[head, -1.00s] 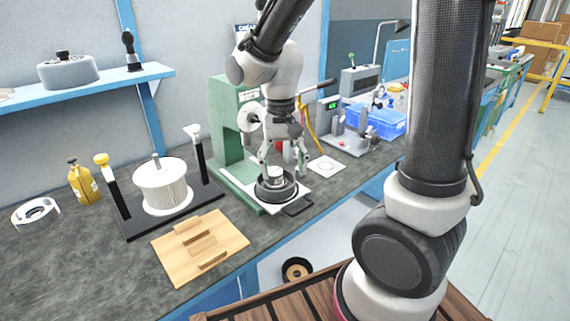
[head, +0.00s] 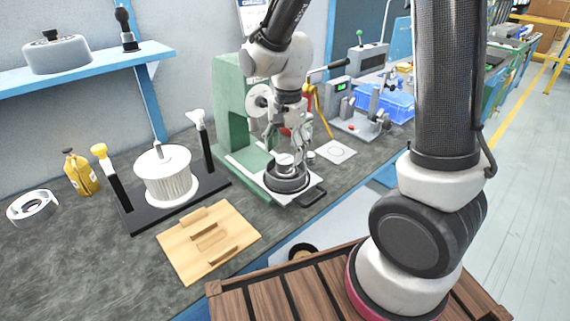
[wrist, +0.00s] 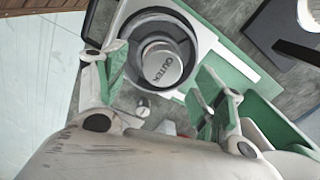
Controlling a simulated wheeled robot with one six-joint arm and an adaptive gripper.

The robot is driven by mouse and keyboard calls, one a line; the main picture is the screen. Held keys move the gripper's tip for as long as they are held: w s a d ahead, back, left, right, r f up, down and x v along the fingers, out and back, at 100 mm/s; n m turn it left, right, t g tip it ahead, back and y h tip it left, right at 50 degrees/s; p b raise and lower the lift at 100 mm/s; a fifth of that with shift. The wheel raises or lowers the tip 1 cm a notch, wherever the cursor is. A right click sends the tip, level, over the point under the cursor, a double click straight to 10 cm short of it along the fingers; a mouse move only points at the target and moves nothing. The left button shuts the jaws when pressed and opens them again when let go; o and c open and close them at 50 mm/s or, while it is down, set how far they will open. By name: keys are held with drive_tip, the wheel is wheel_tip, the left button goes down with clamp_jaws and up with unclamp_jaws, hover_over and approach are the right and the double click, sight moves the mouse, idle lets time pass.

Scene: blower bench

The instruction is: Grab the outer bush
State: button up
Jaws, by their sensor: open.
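The outer bush (wrist: 162,66) is a silver cylinder marked OUTER. It stands inside a dark round ring (wrist: 185,38) on a pale plate. In the head view the bush (head: 286,160) shows as a small pale top within the dark ring (head: 287,182), on the plate in front of a green press. My gripper (wrist: 160,72) is open and empty, with one finger to each side of the bush in the wrist view. In the head view my gripper (head: 287,148) is over the ring. I cannot tell the exact height of the fingertips above the bush.
A green press frame (head: 230,112) stands behind the ring. A small metal piece (wrist: 142,108) stands beside the plate. A wooden board (head: 208,240) and a white ribbed cylinder on a black stand (head: 222,192) are to the left. A blue bin (head: 388,105) is to the right.

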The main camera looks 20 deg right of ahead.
sight(285, 160)
drive_tip(key=f, duration=0.4)
drive_tip(key=shift+w+a+f, duration=0.15)
drive_tip(key=shift+w+f, duration=0.1)
drive_tip(key=c, duration=1.4)
